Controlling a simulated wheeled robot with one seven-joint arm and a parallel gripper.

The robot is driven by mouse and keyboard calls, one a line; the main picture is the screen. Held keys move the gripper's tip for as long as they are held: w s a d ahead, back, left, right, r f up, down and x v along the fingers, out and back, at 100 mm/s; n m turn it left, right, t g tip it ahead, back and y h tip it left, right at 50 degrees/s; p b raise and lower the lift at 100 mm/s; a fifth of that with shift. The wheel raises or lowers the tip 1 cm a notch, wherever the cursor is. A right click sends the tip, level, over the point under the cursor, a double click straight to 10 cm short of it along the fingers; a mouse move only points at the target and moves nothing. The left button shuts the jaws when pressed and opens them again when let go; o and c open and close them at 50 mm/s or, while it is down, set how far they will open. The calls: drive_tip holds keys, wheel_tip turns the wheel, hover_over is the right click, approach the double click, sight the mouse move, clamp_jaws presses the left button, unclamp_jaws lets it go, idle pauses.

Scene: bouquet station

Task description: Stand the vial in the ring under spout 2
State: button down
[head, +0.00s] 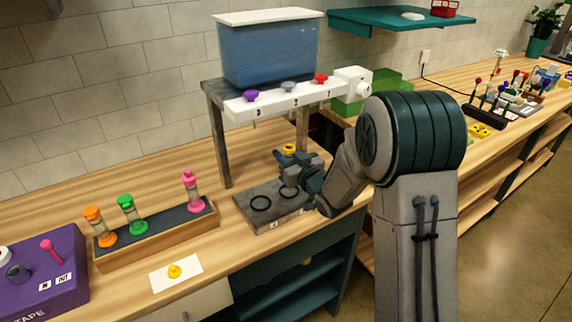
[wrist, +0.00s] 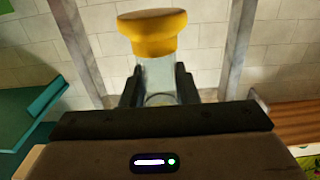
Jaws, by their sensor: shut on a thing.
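The vial has a yellow cap (head: 289,149) and a clear glass body (wrist: 158,80). My gripper (head: 287,166) is shut on the glass body, with one finger on each side, and holds the vial about upright. It is over the grey base plate (head: 245,210) of the dispenser. One dark ring (head: 260,203) shows clear at the plate's left, and a second ring (head: 289,191) lies just below my gripper. The rest of the plate is hidden by my arm. The spout bar (head: 285,101) above carries purple, grey and red knobs; the grey knob (head: 289,87) is in the middle.
A blue tank (head: 268,55) stands on the dispenser frame, whose grey leg (head: 220,148) is left of my gripper. A wooden rack (head: 158,238) with orange, green and pink-capped vials is at the left. A white card (head: 190,268) with a yellow piece lies in front.

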drive_tip(key=shift+f+p, duration=0.4)
drive_tip(key=shift+f, duration=1.5)
drive_tip(key=shift+f+b, duration=0.3)
drive_tip(key=shift+b, duration=0.2)
drive_tip(key=shift+f+b, duration=0.35)
drive_tip(key=shift+b, duration=0.2)
drive_tip(key=shift+r, duration=0.1)
drive_tip(key=c, duration=1.1)
unclamp_jaws()
